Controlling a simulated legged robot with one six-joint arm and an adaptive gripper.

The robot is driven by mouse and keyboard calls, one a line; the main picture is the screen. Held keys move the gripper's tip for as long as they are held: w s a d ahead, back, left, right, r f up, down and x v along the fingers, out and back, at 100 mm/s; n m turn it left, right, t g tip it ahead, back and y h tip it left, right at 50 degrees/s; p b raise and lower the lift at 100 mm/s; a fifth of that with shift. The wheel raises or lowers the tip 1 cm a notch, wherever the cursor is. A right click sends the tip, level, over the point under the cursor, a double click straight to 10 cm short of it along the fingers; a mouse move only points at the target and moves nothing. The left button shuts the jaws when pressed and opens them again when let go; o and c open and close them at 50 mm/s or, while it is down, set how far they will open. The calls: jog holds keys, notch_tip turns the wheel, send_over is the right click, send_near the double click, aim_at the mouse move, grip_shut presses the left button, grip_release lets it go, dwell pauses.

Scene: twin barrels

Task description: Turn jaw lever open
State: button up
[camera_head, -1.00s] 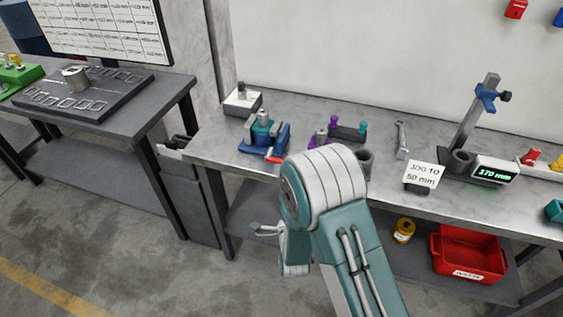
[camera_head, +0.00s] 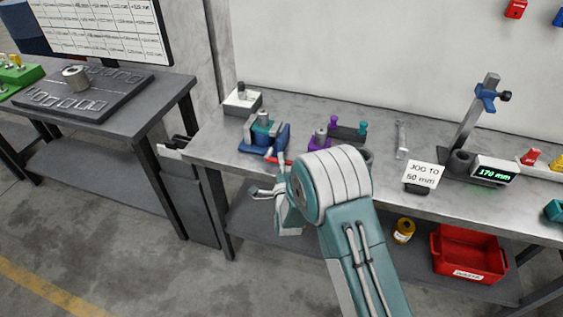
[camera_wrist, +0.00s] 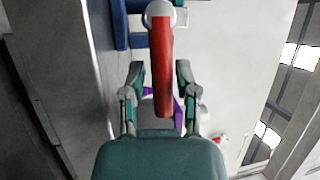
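The blue vise-like fixture (camera_head: 265,138) with a teal block and grey cylinder sits near the left front edge of the bench. Its red jaw lever (camera_head: 273,160) sticks out at the front edge. In the wrist view the red lever (camera_wrist: 162,68) runs down from a white round hub, and part of the blue fixture (camera_wrist: 120,25) shows at upper left. My gripper (camera_wrist: 158,85) is open, with one finger on each side of the lever in that view. I see no clear contact, and the depth between them is hard to judge. In the head view my gripper (camera_head: 268,190) is just below the lever, partly hidden by my arm.
Purple fixture (camera_head: 319,138), wrench (camera_head: 402,139), "JOG TO 50 mm" sign (camera_head: 422,174) and a gauge stand reading 170 mm (camera_head: 493,171) stand along the bench (camera_head: 225,150). A red bin (camera_head: 468,253) and yellow jar (camera_head: 403,230) are on the shelf below. Floor left of my arm is clear.

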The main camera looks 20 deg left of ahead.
aim_at(277, 159)
grip_shut()
jog(key=shift+n, duration=0.3)
dwell(0.5)
jog(key=n+g, duration=0.1)
jog(key=r+n, duration=0.1)
jog(key=n, duration=0.1)
jog(key=shift+a+r+g, duration=0.1)
jog(key=shift+r+g, duration=0.15)
jog(key=shift+g, duration=0.15)
jog(key=r+n, duration=0.1)
jog(key=n, duration=0.1)
jog(key=a+n+g+h, duration=0.1)
jog(key=n, duration=0.1)
jog(key=shift+a+r, duration=0.1)
jog(key=shift+r, duration=0.25)
jog(key=a+n+g+h, duration=0.1)
jog(key=n, duration=0.1)
jog(key=a+r+n+h, duration=0.1)
jog(key=n, duration=0.1)
jog(key=shift+s+r+g, duration=0.1)
jog(key=shift+g, duration=0.3)
jog(key=shift+a+r+n+h, duration=0.1)
jog(key=shift+a+n+h, duration=0.35)
jog(key=shift+n, duration=0.25)
jog(key=shift+a+n+h, duration=0.3)
jog(key=shift+n+h, duration=0.25)
jog(key=shift+n, duration=0.15)
jog(key=shift+g, duration=0.3)
